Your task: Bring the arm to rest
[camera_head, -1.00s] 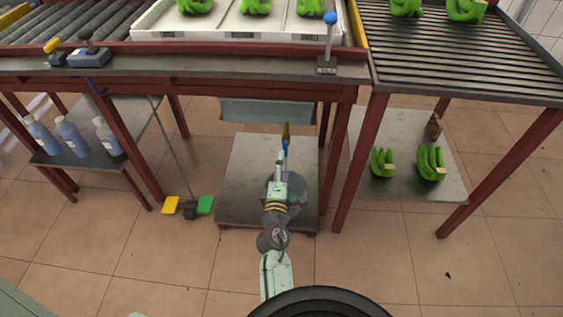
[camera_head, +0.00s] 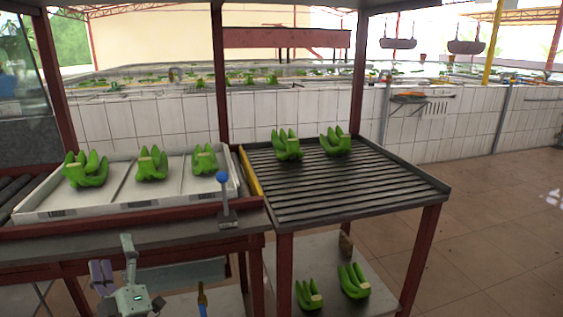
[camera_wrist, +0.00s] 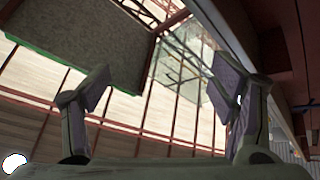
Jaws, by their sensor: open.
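My gripper (camera_head: 117,268) shows at the lower left of the head view, in front of the red-framed table and below the white tray. Its fingers point upward. In the wrist view my gripper (camera_wrist: 165,95) has its two grey fingers wide apart, with nothing between them. Beyond the fingers are a roof with red beams and a dark hanging panel (camera_wrist: 95,40). The lower part of my arm is out of the head view.
A white tray (camera_head: 110,210) holds three green banana clusters. A blue-knobbed lever (camera_head: 224,200) stands at its right. A slatted rack (camera_head: 350,185) bears two clusters, and a lower shelf (camera_head: 330,270) holds two more. A brown bottle (camera_head: 202,299) stands below. Open floor (camera_head: 490,250) lies right.

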